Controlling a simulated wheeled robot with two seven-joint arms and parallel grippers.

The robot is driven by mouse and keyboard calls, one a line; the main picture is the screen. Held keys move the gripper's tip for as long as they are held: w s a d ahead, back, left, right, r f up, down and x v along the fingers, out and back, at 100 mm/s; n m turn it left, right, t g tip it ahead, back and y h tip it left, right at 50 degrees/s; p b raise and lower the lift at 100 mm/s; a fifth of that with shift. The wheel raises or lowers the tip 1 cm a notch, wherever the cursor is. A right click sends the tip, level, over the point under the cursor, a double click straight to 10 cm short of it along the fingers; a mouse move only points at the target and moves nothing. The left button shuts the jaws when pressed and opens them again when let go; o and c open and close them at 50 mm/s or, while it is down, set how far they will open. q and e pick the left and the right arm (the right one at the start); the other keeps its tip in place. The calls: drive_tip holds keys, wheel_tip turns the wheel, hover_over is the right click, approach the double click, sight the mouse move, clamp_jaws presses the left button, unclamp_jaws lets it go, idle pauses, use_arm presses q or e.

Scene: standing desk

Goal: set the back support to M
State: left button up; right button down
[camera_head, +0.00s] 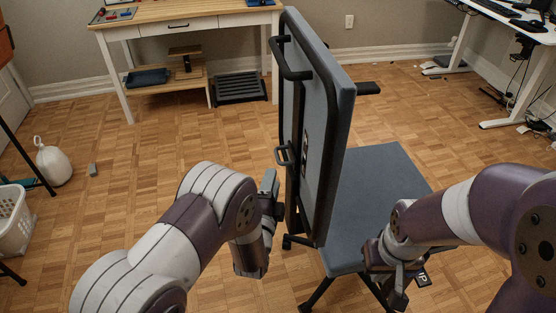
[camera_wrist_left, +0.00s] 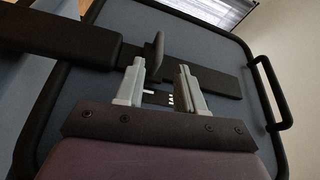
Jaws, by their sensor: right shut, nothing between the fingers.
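The chair's blue-grey back support (camera_head: 345,130) stands upright, seen edge-on in the head view. In the left wrist view the back support (camera_wrist_left: 230,45) shows its rear, crossed by a dark bar (camera_wrist_left: 222,80) with a small upright tab (camera_wrist_left: 155,52). A small plate with white marks (camera_wrist_left: 160,97) shows between my fingers; its letters are too small to read. My left gripper (camera_head: 269,184) is open behind the back support, its fingertips (camera_wrist_left: 161,68) close to the bar and tab. Contact cannot be told. My right gripper (camera_head: 398,285) is shut and empty beside the seat.
The blue-grey seat (camera_head: 375,195) lies right of the back support. Black handles (camera_head: 289,62) stick out behind it. A wooden desk (camera_head: 180,16) stands at the back, a white desk (camera_head: 505,18) at right. A white basket (camera_head: 12,218) is at left. Open floor lies between.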

sight(278, 156)
use_arm(q)
drive_tip(key=w, duration=0.3)
drive_tip(key=w+d, duration=0.1)
drive_tip(key=w, duration=0.2)
drive_tip(key=w+b, duration=0.1)
drive_tip(key=w, duration=0.1)
drive_tip(key=shift+w+d+r, duration=0.15)
drive_tip(key=shift+w+r, duration=0.1)
drive_tip(key=shift+w, duration=0.15)
clamp_jaws()
